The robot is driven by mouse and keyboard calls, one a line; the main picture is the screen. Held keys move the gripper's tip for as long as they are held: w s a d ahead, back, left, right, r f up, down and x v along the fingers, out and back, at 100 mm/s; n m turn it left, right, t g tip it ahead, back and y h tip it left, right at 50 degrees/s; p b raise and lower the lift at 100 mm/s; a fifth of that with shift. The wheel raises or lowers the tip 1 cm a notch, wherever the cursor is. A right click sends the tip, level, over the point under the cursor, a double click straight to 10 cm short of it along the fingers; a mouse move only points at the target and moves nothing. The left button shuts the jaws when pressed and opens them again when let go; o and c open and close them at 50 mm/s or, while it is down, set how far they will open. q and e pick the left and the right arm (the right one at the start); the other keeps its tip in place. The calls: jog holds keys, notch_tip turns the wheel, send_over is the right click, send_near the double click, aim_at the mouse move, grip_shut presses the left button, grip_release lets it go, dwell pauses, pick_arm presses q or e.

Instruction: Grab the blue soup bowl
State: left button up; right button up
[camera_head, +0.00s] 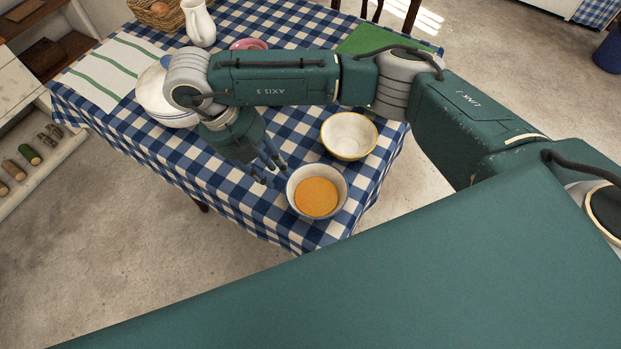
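A pale bowl with a blue-grey rim (322,171) stands upright near the front corner of the checked table and holds orange soup (317,198). My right gripper (273,174) points down just to the left of this bowl. Its fingertips are apart with nothing seen between them, close to the bowl's left rim; I cannot tell whether they touch it. The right arm reaches across the table from the right. My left gripper is not in view.
A cream bowl with a yellow rim (349,135) stands just behind the soup bowl. A white vessel with a blue line (152,98) is partly hidden by my arm. A white pitcher (199,24), a basket (158,14) and a pink dish (248,44) stand farther back.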

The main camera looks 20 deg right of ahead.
aim_at(287, 190)
jog(key=s+f, duration=0.1)
jog(key=s+d+f, duration=0.1)
jog(key=f, duration=0.1)
jog(key=shift+p, duration=0.35)
jog(key=p+x, duration=0.1)
jog(key=x, duration=0.3)
jog(key=shift+d+f, duration=0.15)
jog(key=shift+f, duration=0.35)
jog(key=shift+w, duration=0.1)
jog(key=shift+c, duration=1.3)
grip_shut()
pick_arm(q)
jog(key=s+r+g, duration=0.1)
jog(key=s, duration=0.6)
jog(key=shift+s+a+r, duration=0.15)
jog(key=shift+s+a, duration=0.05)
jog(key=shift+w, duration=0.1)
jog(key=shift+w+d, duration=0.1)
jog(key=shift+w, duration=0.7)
pick_arm(e)
jog(key=shift+r, duration=0.1)
